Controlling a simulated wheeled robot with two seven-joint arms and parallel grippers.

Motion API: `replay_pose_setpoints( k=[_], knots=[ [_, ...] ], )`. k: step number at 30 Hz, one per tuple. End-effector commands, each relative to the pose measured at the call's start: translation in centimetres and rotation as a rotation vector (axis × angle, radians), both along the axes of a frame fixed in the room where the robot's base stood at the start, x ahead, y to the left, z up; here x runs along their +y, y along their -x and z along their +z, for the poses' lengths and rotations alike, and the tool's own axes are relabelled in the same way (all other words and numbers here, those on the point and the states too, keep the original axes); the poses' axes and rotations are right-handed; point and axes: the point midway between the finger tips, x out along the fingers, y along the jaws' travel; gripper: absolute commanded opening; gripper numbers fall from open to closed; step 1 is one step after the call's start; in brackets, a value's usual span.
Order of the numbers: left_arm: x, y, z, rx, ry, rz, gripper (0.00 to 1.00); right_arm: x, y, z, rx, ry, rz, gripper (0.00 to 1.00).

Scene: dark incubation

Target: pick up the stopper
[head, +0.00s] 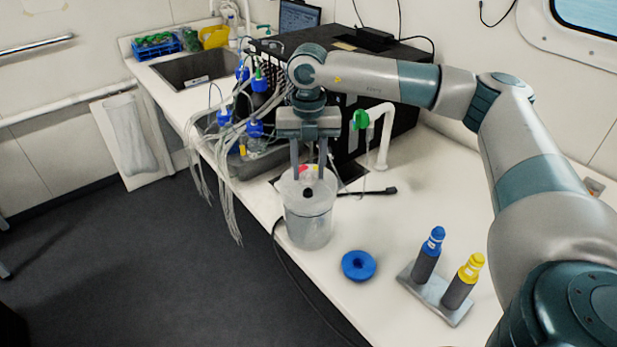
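A blue round piece with a dark centre hollow (358,266) lies on the white bench; it looks like a stopper, but I cannot be sure. A clear, cloudy cylindrical vessel (309,228) stands upright to its left. A small black round spot (308,193) shows at the vessel's upper part. My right gripper (308,174) points down over the vessel's top, its two fingers apart. Small pink and yellow bits show between or behind the fingers; I cannot tell whether the fingers touch anything. My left gripper is not in view.
A metal holder (441,296) with a blue-topped and a yellow-topped bottle stands at the front right. A white upright pipe with a green part (361,119), tubing, a black box and a sink lie behind. The bench's front edge is close to the vessel.

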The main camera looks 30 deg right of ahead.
Motion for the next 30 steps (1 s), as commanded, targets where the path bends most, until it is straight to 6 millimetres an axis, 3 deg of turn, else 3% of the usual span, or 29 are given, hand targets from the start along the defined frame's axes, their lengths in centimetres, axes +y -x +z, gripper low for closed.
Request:
replay_pose_setpoints(
  k=[7, 12, 23, 30],
  knots=[
    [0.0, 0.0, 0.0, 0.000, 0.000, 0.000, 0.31, 0.0, 0.0, 0.0, 0.000, 0.000, 0.000, 0.35],
    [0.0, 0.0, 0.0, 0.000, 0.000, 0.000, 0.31, 0.0, 0.0, 0.1, 0.000, 0.000, 0.000, 0.00],
    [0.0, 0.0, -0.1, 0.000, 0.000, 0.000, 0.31, 0.0, 0.0, 0.1, -0.001, 0.001, 0.000, 0.00],
    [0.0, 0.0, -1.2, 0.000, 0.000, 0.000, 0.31, 0.0, -0.1, 1.4, -0.003, -0.002, 0.000, 0.00]
  ],
)
